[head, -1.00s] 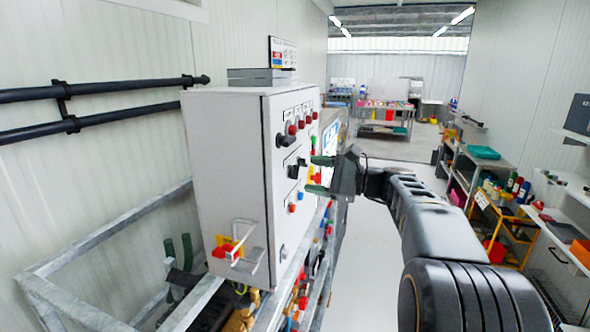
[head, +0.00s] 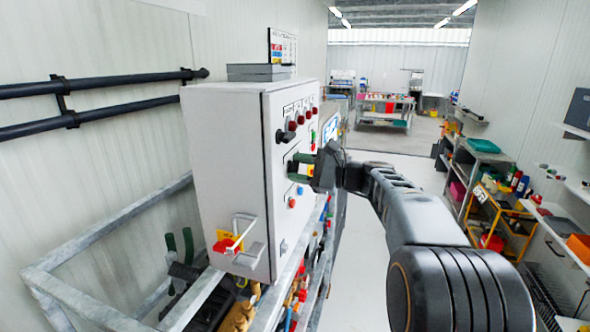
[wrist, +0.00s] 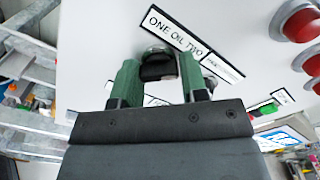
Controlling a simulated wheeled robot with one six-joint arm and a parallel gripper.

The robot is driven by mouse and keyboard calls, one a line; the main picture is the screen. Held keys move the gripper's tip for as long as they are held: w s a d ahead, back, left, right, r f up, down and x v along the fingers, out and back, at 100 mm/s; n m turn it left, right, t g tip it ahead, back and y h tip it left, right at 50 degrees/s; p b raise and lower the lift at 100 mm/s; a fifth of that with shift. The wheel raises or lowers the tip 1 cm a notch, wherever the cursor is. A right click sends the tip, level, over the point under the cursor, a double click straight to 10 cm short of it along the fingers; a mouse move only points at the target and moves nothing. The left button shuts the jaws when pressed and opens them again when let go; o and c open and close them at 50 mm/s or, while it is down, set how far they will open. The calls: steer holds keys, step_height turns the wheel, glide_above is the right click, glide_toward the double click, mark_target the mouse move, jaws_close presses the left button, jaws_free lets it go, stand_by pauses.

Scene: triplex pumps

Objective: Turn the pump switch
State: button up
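The pump switch (wrist: 157,69) is a black knob on a metal ring, below a label reading "ONE OIL TWO", in the wrist view. My gripper (head: 291,168) is at the front of the white control cabinet (head: 225,150). Its two green fingers stand on either side of the knob in the wrist view, with a small gap seen at each side. The gripper looks open, and I cannot tell whether either finger touches the knob. In the head view the fingers hide this knob; another black switch (head: 285,136) shows above it.
Red lamps (head: 300,119) sit along the cabinet's top, with a green button (wrist: 266,109) nearby in the wrist view. Blue and red buttons (head: 292,202) are below my gripper. A metal frame (head: 110,240) stands at left. The aisle at right is clear floor.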

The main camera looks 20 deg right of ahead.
steer(key=c, duration=0.4)
steer(key=shift+a, duration=0.15)
steer(key=shift+c, duration=0.2)
steer(key=n+b, duration=0.1)
steer(key=b, duration=0.1)
steer(key=n+b, duration=0.2)
steer(key=b, duration=0.1)
steer(key=shift+f, duration=0.4)
steer(key=shift+r+n+b, duration=0.15)
steer(key=shift+n+b, duration=1.25)
steer(key=shift+b, duration=0.15)
steer(key=shift+r+n+b, duration=0.1)
steer(key=shift+n+b, duration=1.3)
steer(key=shift+b, duration=0.1)
steer(key=shift+r, duration=0.1)
